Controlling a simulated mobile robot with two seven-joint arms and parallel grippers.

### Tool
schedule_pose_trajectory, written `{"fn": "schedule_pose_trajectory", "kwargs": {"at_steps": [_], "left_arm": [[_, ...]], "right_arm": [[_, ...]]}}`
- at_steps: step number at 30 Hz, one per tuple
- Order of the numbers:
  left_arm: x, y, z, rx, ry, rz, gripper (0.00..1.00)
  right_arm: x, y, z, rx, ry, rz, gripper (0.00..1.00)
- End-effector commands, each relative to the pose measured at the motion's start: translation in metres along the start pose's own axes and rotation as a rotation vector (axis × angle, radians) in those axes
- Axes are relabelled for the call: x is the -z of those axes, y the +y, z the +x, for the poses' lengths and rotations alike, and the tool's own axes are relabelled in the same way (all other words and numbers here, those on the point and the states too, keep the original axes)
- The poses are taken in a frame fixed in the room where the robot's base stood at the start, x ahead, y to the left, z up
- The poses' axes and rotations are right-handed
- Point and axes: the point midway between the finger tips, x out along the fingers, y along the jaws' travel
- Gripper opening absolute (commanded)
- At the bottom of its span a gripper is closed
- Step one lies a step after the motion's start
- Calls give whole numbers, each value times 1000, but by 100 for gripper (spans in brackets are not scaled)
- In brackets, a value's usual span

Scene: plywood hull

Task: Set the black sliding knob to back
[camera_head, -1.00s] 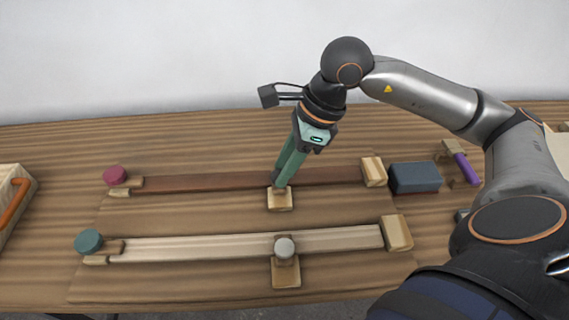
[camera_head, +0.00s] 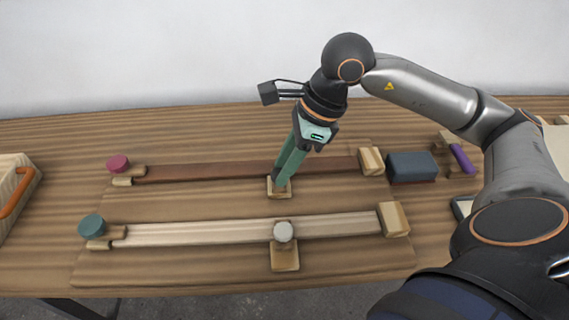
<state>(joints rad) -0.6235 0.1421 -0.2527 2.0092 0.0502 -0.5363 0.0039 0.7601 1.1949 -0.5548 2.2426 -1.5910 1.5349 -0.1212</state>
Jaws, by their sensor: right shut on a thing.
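The far slider has a dark brown rail (camera_head: 220,170) with a pale wooden slider plate (camera_head: 279,193) a little right of its middle. My right gripper (camera_head: 283,178) has green fingers pointing down and is shut on the black sliding knob (camera_head: 277,180) above that plate. The fingers hide most of the knob; only a small dark part shows. My left gripper is not in view.
A nearer pale rail (camera_head: 190,233) carries a grey-white knob (camera_head: 284,231). A red disc (camera_head: 117,163) and a teal disc (camera_head: 92,225) mark the left ends. Wooden blocks (camera_head: 371,160) stand at the right ends. A blue-grey box (camera_head: 411,166) and a purple-handled tool (camera_head: 461,158) lie further right.

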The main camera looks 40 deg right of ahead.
Motion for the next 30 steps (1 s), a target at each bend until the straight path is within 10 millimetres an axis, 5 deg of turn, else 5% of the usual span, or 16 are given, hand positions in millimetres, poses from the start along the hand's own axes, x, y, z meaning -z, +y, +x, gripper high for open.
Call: {"fn": "schedule_pose_trajectory", "kwargs": {"at_steps": [10, 11, 18, 30], "left_arm": [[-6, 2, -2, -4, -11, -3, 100], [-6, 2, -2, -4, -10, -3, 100], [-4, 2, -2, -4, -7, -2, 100], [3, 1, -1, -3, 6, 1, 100]], "right_arm": [[0, 0, -1, 0, -1, 1, 0], [0, 0, -1, 0, -1, 1, 39], [0, 0, 0, 0, -1, 1, 66], [0, -1, -13, 3, -1, 1, 66]]}}
